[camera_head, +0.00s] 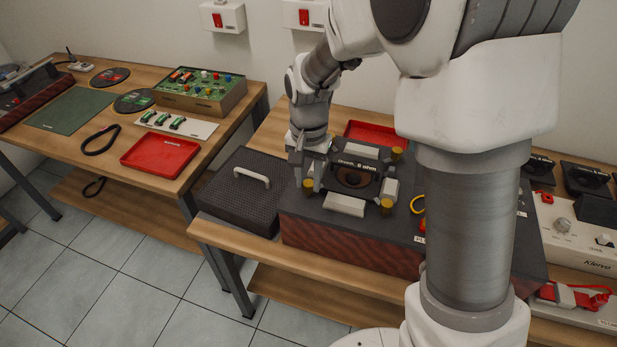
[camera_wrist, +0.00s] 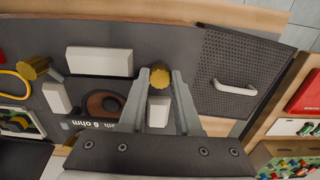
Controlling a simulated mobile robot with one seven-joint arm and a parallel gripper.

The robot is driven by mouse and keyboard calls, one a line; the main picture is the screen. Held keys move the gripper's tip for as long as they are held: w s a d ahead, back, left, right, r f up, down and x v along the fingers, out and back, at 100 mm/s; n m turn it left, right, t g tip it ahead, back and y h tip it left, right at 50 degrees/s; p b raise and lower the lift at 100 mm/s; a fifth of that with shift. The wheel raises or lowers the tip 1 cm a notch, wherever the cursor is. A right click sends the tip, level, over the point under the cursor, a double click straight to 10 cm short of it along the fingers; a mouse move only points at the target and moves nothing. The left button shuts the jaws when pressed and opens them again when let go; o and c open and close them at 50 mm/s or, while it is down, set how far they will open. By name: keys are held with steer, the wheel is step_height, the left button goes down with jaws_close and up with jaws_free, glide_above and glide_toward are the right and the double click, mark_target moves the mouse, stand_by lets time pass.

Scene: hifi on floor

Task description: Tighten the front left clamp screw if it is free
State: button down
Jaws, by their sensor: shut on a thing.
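The front left clamp screw, a brass knob (camera_head: 308,186), stands at the near left corner of a dark square speaker driver (camera_head: 352,178) set in a cabinet (camera_head: 345,244). My gripper (camera_wrist: 160,76) is shut on this brass knob, which shows between its fingertips in the wrist view (camera_wrist: 161,82). Other brass knobs stand at the front right (camera_head: 387,206) and back right (camera_head: 397,153) corners. White clamp blocks line the driver, one along the front (camera_head: 345,204). The back left corner is hidden behind my gripper. I cannot tell how tight the screw is.
A black perforated grille with a white handle (camera_head: 247,190) lies left of the cabinet. A red tray (camera_head: 372,134) is behind it, and a yellow ring (camera_head: 417,204) lies to the right. A second bench (camera_head: 220,140) at left holds another red tray (camera_head: 160,155).

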mark_target(309, 183)
steer(key=c, duration=0.6)
jaws_free()
steer(key=shift+r, duration=0.1)
step_height(309, 183, up, 17)
steer(key=p, duration=0.2)
steer(key=shift+r, duration=0.15)
